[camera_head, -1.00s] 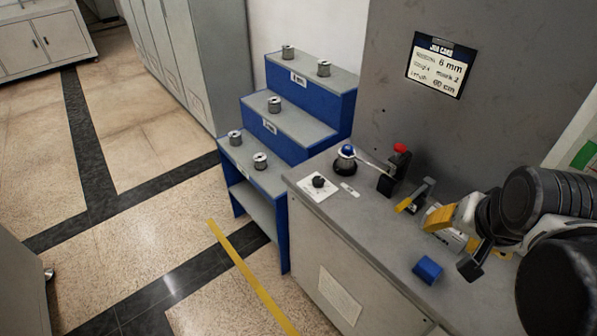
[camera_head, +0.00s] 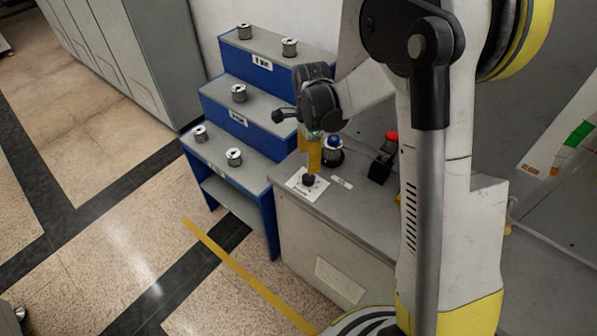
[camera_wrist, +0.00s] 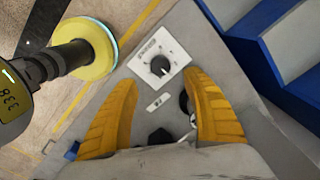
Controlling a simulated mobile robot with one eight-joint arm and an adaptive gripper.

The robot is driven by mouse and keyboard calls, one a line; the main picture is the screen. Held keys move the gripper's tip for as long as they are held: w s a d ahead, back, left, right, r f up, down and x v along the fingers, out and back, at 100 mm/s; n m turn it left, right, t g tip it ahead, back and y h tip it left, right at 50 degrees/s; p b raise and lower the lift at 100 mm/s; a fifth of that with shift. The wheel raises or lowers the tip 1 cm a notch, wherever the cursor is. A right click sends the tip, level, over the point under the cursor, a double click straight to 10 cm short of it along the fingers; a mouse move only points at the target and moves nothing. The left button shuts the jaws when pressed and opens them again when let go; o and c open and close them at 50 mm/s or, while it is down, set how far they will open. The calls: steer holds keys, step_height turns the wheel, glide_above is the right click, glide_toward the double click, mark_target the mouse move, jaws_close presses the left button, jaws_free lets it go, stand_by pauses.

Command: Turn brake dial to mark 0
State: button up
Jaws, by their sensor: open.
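The brake dial is a small black knob (camera_head: 308,180) on a white plate (camera_head: 296,189) at the near left corner of the grey bench. In the wrist view the knob (camera_wrist: 160,66) sits on its plate (camera_wrist: 141,65) with printed scale marks around it, too small to read. A light pointer line shows on the knob. My gripper (camera_head: 311,165) is above the dial, pointing down, in the head view. In the wrist view my gripper (camera_wrist: 162,90) has its two yellow fingers wide apart, with the knob beyond the tips and between them. Nothing is held.
A blue-capped device (camera_head: 333,146) and a black block with a red button (camera_head: 386,152) stand behind the dial on the bench (camera_head: 345,215). Blue stepped shelves (camera_head: 232,165) with several metal spools stand close on the left.

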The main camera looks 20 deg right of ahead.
mark_target(308, 177)
step_height(308, 177, down, 9)
steer(key=shift+f+b, duration=0.15)
steer(key=shift+b, duration=1)
steer(key=c, duration=1.2)
